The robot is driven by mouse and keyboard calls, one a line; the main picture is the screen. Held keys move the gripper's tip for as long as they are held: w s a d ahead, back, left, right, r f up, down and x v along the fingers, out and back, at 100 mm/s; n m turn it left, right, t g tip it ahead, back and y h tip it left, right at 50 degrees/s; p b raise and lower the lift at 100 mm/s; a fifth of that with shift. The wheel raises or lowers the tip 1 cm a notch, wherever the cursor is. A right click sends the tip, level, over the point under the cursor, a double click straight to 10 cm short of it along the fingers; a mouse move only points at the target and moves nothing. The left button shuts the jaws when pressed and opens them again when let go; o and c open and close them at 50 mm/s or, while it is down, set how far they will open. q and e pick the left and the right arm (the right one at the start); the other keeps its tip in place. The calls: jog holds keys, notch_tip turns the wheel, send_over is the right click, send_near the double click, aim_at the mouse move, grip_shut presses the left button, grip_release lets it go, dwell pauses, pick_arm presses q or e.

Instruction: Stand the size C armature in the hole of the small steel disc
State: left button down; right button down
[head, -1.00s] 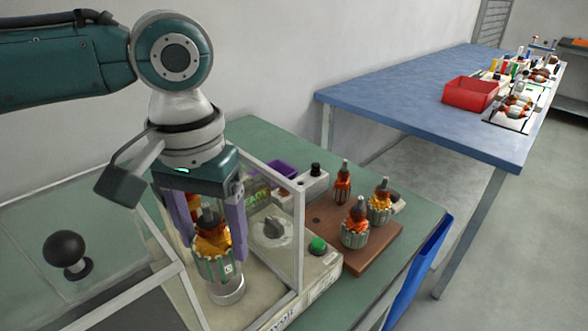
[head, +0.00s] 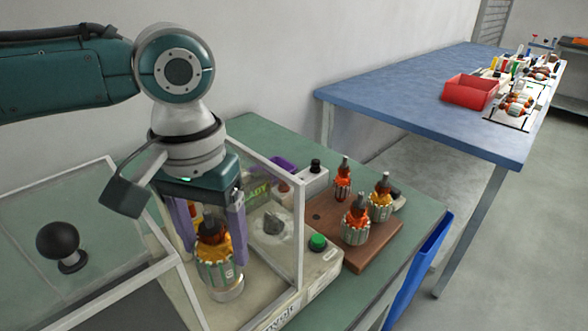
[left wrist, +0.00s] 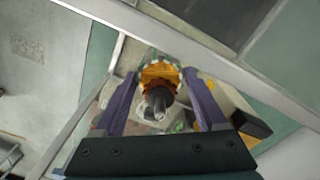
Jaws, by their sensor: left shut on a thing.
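The armature (head: 218,272), with orange windings, a dark top and a pale slotted core, is upright between the purple fingers of my left gripper (head: 214,248), which is shut on it. A small mark on its core looks like a C. The small steel disc (head: 229,292) is directly below, and the armature's lower end overlaps its top in the head view. I cannot tell whether the shaft is in the hole, which is hidden. The left wrist view shows the armature (left wrist: 158,75) end-on between the fingers (left wrist: 160,88). My right gripper is not in view.
A clear-walled guard frame (head: 302,240) stands close around the disc. A brown board (head: 376,248) holds three other armatures to the right. A green button (head: 317,242) and a black ball knob (head: 60,243) are nearby. A blue table (head: 400,95) with a red bin (head: 470,92) stands behind.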

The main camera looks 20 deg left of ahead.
aim_at(206, 212)
pick_arm(q)
grip_release()
dwell(0.6)
notch_tip(206, 212, up, 5)
jog(key=p, duration=0.6)
jog(key=shift+f, duration=0.2)
